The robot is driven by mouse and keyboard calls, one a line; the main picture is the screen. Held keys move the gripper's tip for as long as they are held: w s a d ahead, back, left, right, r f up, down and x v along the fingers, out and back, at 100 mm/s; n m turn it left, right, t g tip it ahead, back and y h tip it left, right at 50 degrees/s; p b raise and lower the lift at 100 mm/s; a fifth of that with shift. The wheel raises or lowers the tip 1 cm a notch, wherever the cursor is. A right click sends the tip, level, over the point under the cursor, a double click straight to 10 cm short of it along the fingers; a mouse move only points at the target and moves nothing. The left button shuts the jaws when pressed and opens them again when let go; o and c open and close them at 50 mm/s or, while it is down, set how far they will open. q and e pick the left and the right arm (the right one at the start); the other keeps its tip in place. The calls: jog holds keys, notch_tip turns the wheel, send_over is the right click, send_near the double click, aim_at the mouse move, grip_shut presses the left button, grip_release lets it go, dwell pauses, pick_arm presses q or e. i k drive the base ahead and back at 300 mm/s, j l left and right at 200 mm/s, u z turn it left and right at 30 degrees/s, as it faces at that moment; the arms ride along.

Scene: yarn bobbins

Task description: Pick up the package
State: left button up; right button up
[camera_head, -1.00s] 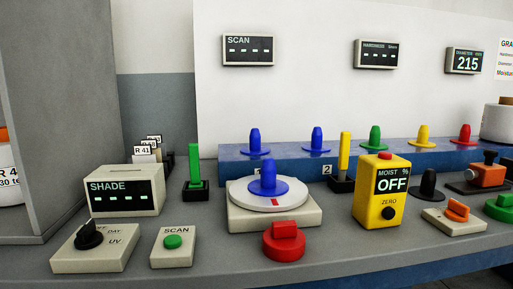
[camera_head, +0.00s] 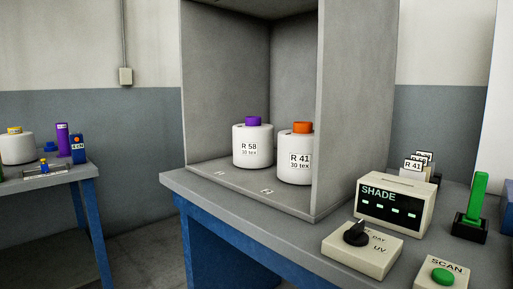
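Two white yarn packages stand upright side by side inside a grey open-fronted booth (camera_head: 225,85) on the bench. The left package (camera_head: 253,158) has a purple top and a label reading R 58, 30 tex. The right package (camera_head: 293,171) has an orange top and a label reading R 41, 30 tex; the booth's right wall hides part of it. Another white package (camera_head: 16,149) with a yellow top stands on a separate table at the far left, cut by the picture edge. Neither gripper is in view.
A SHADE display box (camera_head: 394,206), a dial box (camera_head: 361,243), a SCAN button box (camera_head: 441,275) and a green post (camera_head: 474,200) stand right of the booth. The left table (camera_head: 50,178) holds small items. Floor (camera_head: 140,240) shows between table and bench.

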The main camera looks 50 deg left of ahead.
aim_at(252, 140)
jog(key=u, duration=1.65)
jog(key=z, duration=0.45)
jog(key=j+z, duration=0.7)
jog(key=k+j+z, duration=0.1)
jog(key=z, duration=0.25)
jog(key=k+j+z, duration=0.15)
jog(key=j, duration=0.25)
jog(key=k+j+z, duration=0.1)
jog(key=j, duration=0.25)
jog(key=k+j+z, duration=0.15)
jog(key=k+j, duration=0.1)
jog(key=j, duration=0.1)
